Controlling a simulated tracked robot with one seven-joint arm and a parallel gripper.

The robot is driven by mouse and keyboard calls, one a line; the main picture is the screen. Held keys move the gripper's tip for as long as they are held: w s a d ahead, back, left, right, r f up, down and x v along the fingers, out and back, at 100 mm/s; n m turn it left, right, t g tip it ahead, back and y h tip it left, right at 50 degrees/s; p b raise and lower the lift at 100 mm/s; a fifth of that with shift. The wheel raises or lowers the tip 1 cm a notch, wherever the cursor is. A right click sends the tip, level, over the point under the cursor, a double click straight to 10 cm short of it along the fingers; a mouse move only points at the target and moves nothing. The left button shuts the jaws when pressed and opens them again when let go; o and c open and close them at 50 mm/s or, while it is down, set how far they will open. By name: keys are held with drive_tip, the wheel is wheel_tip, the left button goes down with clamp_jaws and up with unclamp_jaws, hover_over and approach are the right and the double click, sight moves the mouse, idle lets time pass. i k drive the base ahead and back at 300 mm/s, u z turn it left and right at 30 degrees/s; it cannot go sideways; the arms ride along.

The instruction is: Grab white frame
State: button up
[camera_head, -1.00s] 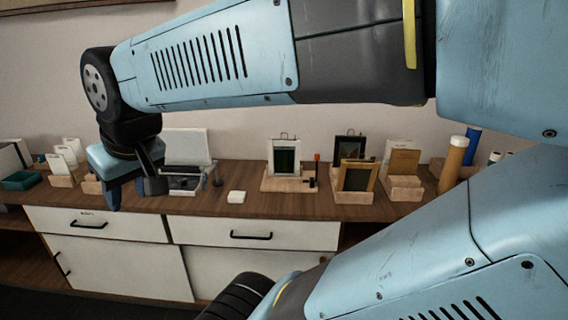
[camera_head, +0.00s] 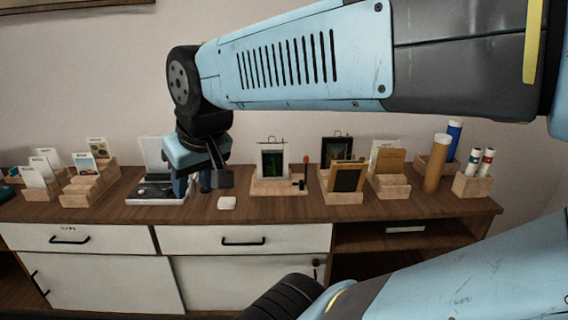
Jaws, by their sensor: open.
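The white frame (camera_head: 261,160) stands upright with a dark green picture, in a light wooden stand (camera_head: 270,187) on the brown tabletop, right of my gripper. My gripper (camera_head: 203,184) points down with its fingers apart and nothing visible between them. It is left of the white frame in the picture, in front of a white-lidded device (camera_head: 150,191) that it partly hides. I cannot tell the depth between the gripper and the frame.
A small red-topped tool (camera_head: 305,172) stands beside the white frame. A dark picture frame (camera_head: 337,148) and a gold frame (camera_head: 347,178) stand to the right. The front strip of the tabletop (camera_head: 110,213) is clear.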

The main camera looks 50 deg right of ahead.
sight(272, 157)
drive_tip(key=z, duration=0.35)
drive_tip(key=i, duration=1)
drive_tip(key=z, duration=0.05)
